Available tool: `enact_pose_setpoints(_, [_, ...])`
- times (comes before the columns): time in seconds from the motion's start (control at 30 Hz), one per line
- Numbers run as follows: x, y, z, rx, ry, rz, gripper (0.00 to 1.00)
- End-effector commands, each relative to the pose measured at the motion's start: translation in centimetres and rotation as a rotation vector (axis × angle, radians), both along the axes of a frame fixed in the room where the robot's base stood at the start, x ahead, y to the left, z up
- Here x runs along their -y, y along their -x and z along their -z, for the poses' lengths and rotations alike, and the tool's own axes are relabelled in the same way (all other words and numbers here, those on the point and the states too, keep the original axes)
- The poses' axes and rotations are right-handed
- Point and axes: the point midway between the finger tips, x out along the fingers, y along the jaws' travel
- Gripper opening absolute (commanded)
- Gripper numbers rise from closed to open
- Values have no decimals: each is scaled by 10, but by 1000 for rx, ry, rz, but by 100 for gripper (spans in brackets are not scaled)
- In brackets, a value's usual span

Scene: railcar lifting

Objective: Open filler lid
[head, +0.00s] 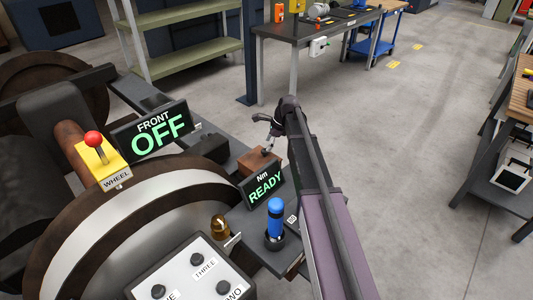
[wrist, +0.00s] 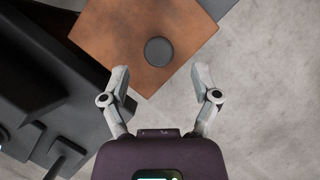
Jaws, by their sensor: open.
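A brown square box (head: 258,161) sits near the dark bench edge in the head view, partly behind the Nm READY display. In the wrist view its flat brown top (wrist: 115,35) carries a dark round knob or cap (wrist: 159,52); I cannot tell whether the filler lid is this round piece or the whole top. My gripper (wrist: 161,76) is open and empty, its two fingers spread apart with the round piece between and just ahead of the tips. In the head view my gripper (head: 269,142) hangs just over the box, and contact cannot be told.
The Nm READY display (head: 264,187) and a blue-handled tool (head: 275,222) stand close to my arm. A FRONT OFF display (head: 152,132), a yellow WHEEL lever box (head: 99,163) and a button panel (head: 190,275) are at left. Open floor (head: 410,140) lies right.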

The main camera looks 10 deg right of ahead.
Motion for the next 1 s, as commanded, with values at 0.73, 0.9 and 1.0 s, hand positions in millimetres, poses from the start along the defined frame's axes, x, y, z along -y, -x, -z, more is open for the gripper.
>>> enact_pose_setpoints(0.73, [-12,-2,27,0,0,0,79])
enact_pose_setpoints(0.9, [-12,-2,27,0,0,0,62])
enact_pose_setpoints(1.0, [-12,-2,27,0,0,0,32])
